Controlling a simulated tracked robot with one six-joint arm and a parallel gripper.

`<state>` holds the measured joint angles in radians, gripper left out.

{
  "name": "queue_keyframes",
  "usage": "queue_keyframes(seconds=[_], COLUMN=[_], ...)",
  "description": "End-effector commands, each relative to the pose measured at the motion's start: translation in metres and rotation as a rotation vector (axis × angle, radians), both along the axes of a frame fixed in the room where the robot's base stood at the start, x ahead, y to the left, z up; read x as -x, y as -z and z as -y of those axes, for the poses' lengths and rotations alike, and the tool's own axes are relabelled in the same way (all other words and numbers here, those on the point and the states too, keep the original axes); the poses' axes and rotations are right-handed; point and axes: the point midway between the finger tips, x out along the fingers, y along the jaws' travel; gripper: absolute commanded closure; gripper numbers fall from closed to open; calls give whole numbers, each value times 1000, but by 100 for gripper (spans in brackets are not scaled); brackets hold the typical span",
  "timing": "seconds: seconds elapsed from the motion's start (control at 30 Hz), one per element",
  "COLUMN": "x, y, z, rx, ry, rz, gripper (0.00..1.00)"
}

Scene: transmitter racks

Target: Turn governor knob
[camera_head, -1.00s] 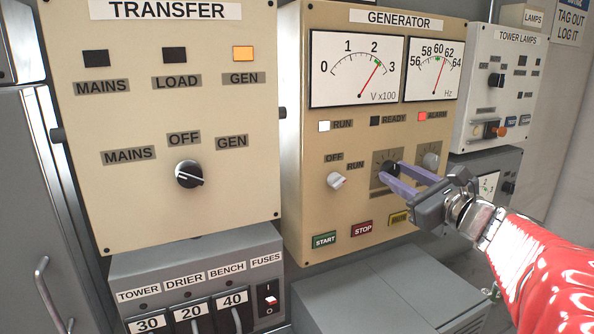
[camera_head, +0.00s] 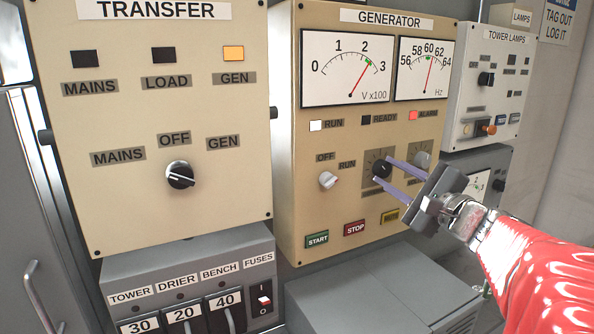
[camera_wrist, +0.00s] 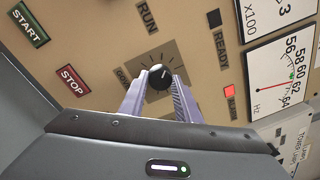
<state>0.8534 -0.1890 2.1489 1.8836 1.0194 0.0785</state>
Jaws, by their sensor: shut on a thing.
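The round black governor knob (camera_head: 381,168) sits on the lower part of the beige GENERATOR panel, right of the OFF/RUN switch. In the wrist view my gripper (camera_wrist: 160,84) reaches up to the panel with the knob between the fingertips. The Hz meter (camera_head: 424,69) has its needle slightly right of 60.
A pale OFF/RUN switch (camera_head: 328,180) is left of the knob, and another pale knob (camera_head: 421,160) is close behind the fingers. The ALARM lamp (camera_head: 413,115) is red. A grey cabinet (camera_head: 375,290) stands underneath.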

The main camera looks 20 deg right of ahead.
Motion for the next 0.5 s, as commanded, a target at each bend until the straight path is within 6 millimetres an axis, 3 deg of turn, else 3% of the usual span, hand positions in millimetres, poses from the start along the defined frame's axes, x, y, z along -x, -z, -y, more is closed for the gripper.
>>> queue_keyframes(seconds=[0.4,0.43,0.5], x=[0,0,0], y=[2,2,2], z=[-2,-2,-2], rx=[9,9,8], ry=[-5,-5,-5], rz=[-3,-3,-2], gripper=[93,68,63])
